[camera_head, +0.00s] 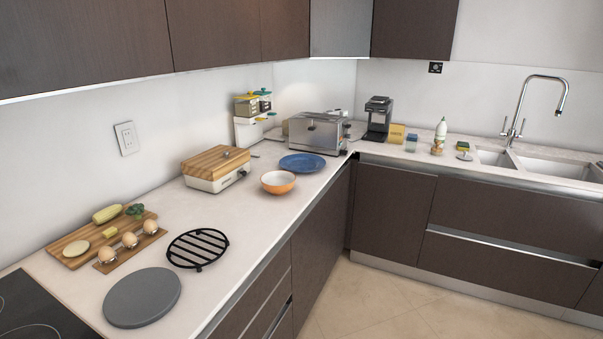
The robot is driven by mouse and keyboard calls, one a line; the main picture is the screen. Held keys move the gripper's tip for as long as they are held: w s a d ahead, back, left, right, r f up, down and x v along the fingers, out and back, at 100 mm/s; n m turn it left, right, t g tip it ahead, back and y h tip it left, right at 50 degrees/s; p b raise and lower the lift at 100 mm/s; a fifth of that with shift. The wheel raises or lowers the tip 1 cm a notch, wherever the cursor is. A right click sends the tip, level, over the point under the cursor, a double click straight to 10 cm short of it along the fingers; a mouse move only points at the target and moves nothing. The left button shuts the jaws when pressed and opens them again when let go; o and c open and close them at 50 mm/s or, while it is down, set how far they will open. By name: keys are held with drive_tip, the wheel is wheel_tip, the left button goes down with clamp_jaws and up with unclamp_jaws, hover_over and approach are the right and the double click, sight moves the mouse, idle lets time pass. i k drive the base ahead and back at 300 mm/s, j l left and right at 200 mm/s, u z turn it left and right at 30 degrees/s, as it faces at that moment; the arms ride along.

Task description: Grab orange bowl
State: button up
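The orange bowl (278,183) is orange outside and pale inside. It sits upright on the white counter, near the counter's front edge, and looks empty. It stands just in front of a blue plate (302,163), to the right of a white bread box with a wooden lid (215,168). Nothing hides the bowl. My gripper is not in view.
A black wire trivet (197,249) and a grey round board (142,297) lie nearer. Eggs in a wooden holder (130,249) and a cutting board (75,259) with vegetables are at the left. A toaster (318,133) stands behind the plate. The floor (365,300) before the cabinets is clear.

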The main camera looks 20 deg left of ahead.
sight(276, 182)
drive_tip(key=i+u, duration=0.25)
drive_tip(key=i, duration=0.3)
drive_tip(key=i+l+u, duration=0.3)
drive_tip(key=i, duration=0.3)
drive_tip(key=i+j+u, duration=0.15)
drive_tip(key=u, duration=0.3)
drive_tip(key=i+u, duration=0.7)
drive_tip(key=u, duration=0.15)
